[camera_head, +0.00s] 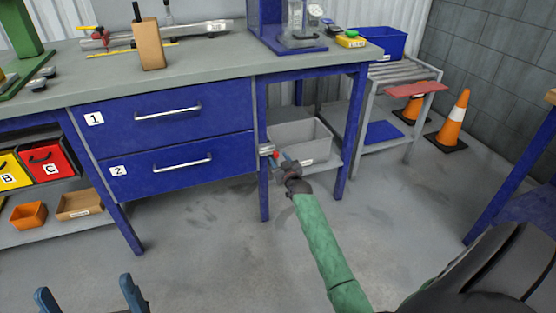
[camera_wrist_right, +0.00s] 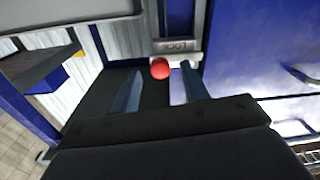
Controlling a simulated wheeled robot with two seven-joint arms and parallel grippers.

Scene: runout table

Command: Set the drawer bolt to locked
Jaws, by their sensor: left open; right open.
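The drawer bolt (camera_head: 266,148) is a small grey fitting by the right end of the drawers, near the table leg. Its red knob (camera_head: 276,154) also shows in the right wrist view (camera_wrist_right: 160,68), near a grey plate with dark lettering (camera_wrist_right: 177,46) too blurred to read surely. My right gripper (camera_head: 284,161) is open close to the bolt. In the wrist view the knob appears between its blue fingers (camera_wrist_right: 160,88), nearer their tips; contact cannot be told. The upper drawer (camera_head: 175,125) and lower drawer (camera_head: 190,178) look shut. My left gripper (camera_head: 92,293) is open and empty at lower left.
The workbench top (camera_head: 215,65) carries a wooden block (camera_head: 148,44) and tools. A grey bin (camera_head: 300,140) sits on the shelf behind my right gripper. A grey rack (camera_head: 375,95) and orange cones (camera_head: 455,115) stand at right. The floor before the drawers is clear.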

